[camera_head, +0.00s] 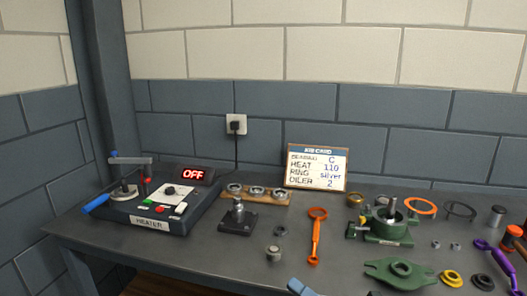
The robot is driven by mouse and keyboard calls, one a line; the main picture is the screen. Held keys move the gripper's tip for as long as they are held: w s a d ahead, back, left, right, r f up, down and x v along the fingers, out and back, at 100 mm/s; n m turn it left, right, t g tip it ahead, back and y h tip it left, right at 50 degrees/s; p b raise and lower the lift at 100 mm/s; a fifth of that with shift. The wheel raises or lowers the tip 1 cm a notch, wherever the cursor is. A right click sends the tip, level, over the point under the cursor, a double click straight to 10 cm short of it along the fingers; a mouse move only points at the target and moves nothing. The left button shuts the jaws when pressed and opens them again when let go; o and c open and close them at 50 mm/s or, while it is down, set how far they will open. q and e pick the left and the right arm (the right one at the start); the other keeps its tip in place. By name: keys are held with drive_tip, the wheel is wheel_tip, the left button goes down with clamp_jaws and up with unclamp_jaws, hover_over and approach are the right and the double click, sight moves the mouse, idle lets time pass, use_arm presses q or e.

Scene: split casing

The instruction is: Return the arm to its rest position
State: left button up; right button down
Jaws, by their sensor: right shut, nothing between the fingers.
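Only a small blue-grey part, which looks like my right gripper (301,288), shows at the bottom edge, in front of the table. It is shut and holds nothing; most of it and its arm are cut off by the frame. My left gripper is not in view.
The grey workbench (190,262) holds a heater (150,222) reading OFF, with a blue handle, at left. A bearing rack (258,196), job card (317,168), orange spanner (316,237), green casing halves (400,273) and several rings crowd the middle and right. The front left is clear.

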drive_tip(key=s+d+f+m+g+h, duration=0.1)
drive_tip(key=s+d+f+m+h, duration=0.1)
drive_tip(key=s+f+m+h, duration=0.2)
drive_tip(key=s+d+f+m+h+p, duration=0.1)
drive_tip(key=s+d+f+m+h, duration=0.2)
drive_tip(key=f+m, duration=0.7)
drive_tip(key=s+d+f+m+g+h+p, duration=0.1)
drive_tip(key=s+f+m+h, duration=0.6)
drive_tip(key=m, duration=0.8)
drive_tip(key=shift+s+d+f+m+g, duration=0.3)
drive_tip(key=shift+d+f+m, duration=0.1)
drive_tip(key=shift+d, duration=0.35)
